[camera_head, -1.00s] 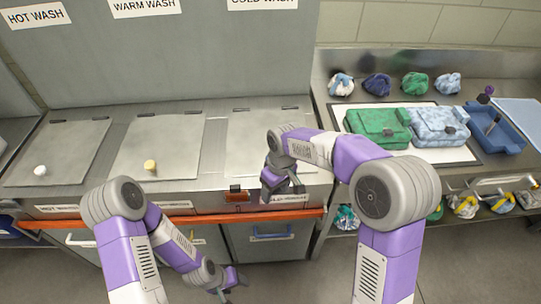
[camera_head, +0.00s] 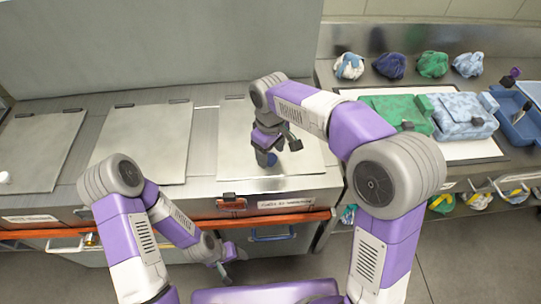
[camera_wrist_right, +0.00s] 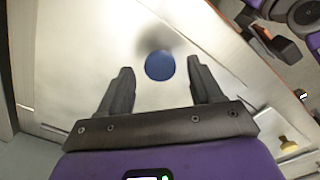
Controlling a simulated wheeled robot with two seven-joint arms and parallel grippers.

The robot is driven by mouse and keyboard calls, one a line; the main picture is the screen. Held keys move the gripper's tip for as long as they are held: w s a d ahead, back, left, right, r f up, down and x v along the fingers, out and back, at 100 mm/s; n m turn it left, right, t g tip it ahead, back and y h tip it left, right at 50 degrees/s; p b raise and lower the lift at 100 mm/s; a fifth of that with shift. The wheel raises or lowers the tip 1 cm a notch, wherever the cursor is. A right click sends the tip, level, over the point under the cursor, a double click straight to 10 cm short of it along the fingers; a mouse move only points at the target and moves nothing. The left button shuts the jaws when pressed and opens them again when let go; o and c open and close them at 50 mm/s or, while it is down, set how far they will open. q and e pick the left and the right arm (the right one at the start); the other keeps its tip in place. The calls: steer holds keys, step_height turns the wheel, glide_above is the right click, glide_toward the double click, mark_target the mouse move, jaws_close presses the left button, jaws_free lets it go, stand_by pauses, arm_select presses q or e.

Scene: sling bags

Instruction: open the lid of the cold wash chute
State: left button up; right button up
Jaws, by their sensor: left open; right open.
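The cold wash lid (camera_head: 232,150) is the rightmost of the flat metal lids on the counter and lies closed. Its blue knob (camera_wrist_right: 160,65) shows in the right wrist view, between and just beyond the fingertips, with a dark shadow beside it. In the head view the knob is mostly hidden by my right gripper (camera_head: 281,148). My right gripper (camera_wrist_right: 160,76) is open over the lid, one finger on each side of the knob in the picture; contact cannot be told. My left gripper (camera_head: 224,268) is open and empty, low in front of the counter.
The warm wash lid (camera_head: 145,140) and hot wash lid (camera_head: 40,150) lie closed to the left. A yellow knob (camera_wrist_right: 288,145) shows in the wrist view. An orange rail (camera_head: 270,221) runs along the counter front. Green (camera_head: 400,108) and pale blue (camera_head: 462,112) bags lie at right.

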steer(key=shift+f, duration=0.6)
jaws_close()
